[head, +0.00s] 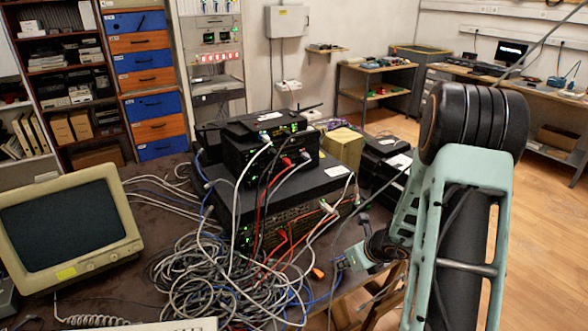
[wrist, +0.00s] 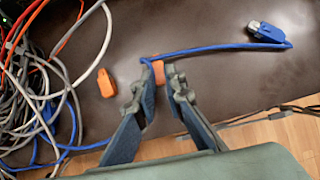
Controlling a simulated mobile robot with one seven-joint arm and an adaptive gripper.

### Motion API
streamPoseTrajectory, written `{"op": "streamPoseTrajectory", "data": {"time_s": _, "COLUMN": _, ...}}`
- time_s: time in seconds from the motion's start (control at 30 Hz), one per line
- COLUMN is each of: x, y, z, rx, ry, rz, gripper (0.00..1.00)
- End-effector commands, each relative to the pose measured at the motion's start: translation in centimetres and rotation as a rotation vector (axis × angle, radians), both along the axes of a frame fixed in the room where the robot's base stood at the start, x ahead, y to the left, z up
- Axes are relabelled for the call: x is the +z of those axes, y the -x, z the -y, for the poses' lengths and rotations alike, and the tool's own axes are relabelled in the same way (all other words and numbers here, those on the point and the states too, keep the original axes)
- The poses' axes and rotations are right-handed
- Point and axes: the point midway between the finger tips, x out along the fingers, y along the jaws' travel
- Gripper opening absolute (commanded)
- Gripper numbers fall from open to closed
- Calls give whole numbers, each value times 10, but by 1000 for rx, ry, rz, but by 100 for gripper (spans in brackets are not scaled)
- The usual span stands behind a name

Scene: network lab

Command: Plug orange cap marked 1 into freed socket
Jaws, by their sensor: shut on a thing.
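My gripper (wrist: 158,82) is shut on an orange cap (wrist: 159,72), which shows between the fingertips in the wrist view. I cannot read a mark on it. A second orange cap (wrist: 105,83) lies loose on the dark table to the left of the fingers; an orange cap (head: 318,272) also shows in the head view, left of my gripper (head: 346,263). A blue cable runs past the fingertips to a blue plug (wrist: 262,32) on the table. The large black switch (head: 290,222) has a row of ports with cables; I cannot tell which socket is free.
A tangle of grey cables (head: 205,265) covers the table in front of the switch. Smaller black devices (head: 262,140) are stacked on top. An old monitor (head: 70,225) stands at the left. The table edge and wooden floor lie close to my gripper.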

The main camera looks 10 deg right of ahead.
Motion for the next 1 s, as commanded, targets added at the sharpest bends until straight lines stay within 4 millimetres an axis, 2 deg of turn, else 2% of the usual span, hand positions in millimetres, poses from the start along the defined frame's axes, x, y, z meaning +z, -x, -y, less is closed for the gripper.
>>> {"op": "streamPoseTrajectory", "data": {"time_s": 0.17, "x": 4, "y": 0, "z": 0, "rx": 0, "ry": 0, "rz": 0, "gripper": 0}}
{"op": "streamPoseTrajectory", "data": {"time_s": 1.0, "x": 46, "y": 0, "z": 0, "rx": 1, "ry": 1, "rz": 0, "gripper": 0}}
